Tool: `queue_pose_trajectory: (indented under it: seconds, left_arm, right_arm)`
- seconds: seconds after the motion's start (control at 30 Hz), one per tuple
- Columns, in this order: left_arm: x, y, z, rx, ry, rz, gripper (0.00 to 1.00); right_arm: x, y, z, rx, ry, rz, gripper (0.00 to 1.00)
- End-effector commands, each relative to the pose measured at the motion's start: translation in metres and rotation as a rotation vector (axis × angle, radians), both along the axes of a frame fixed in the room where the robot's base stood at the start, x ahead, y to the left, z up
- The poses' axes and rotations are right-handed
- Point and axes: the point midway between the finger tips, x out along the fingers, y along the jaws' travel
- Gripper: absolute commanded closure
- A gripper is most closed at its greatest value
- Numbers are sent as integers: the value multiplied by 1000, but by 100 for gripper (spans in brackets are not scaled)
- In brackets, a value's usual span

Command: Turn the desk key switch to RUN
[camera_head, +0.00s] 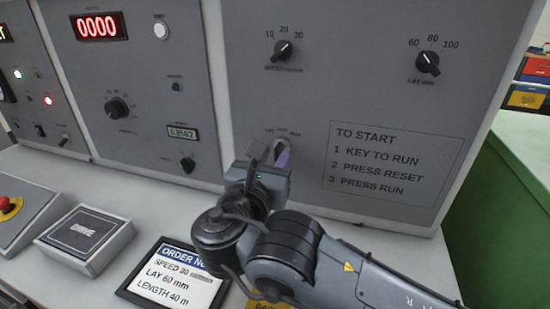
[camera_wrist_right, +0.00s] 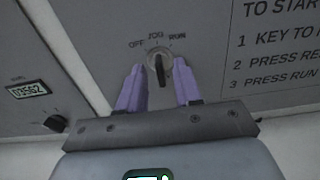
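The desk key switch (camera_wrist_right: 159,62) is a round metal lock with a dark key, under the labels OFF, JOG and RUN. In the wrist view its key stands about upright, near the JOG mark; the exact setting is hard to tell. My right gripper (camera_wrist_right: 159,74) is open, with one purple finger on each side of the key and gaps to both. My left gripper is not in view.
The start instruction plate (camera_head: 392,165) is right of the switch. Speed knob (camera_head: 283,50) and lay knob (camera_head: 428,62) sit above. A small display (camera_head: 182,132) and a black knob (camera_head: 187,164) are to the left. An order board (camera_head: 175,278) lies on the desk below.

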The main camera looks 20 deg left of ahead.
Motion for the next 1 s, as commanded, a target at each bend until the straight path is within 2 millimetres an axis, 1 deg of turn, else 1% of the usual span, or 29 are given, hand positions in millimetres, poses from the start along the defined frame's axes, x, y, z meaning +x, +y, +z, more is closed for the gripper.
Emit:
queue_pose_trajectory:
  seconds: [0.1,0.2,0.47,0.6,0.7,1.0]
  left_arm:
    - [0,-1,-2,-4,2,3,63]
    - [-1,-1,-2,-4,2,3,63]
    - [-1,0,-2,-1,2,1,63]
    - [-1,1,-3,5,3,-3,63]
    - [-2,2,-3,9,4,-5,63]
    - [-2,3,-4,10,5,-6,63]
  right_arm:
    - [7,0,0,0,0,-1,66]
    - [10,1,0,0,0,0,66]
    - [10,1,0,0,0,0,66]
    - [10,1,0,0,0,0,87]
    - [10,1,0,0,0,0,100]
    - [10,1,0,8,1,0,100]
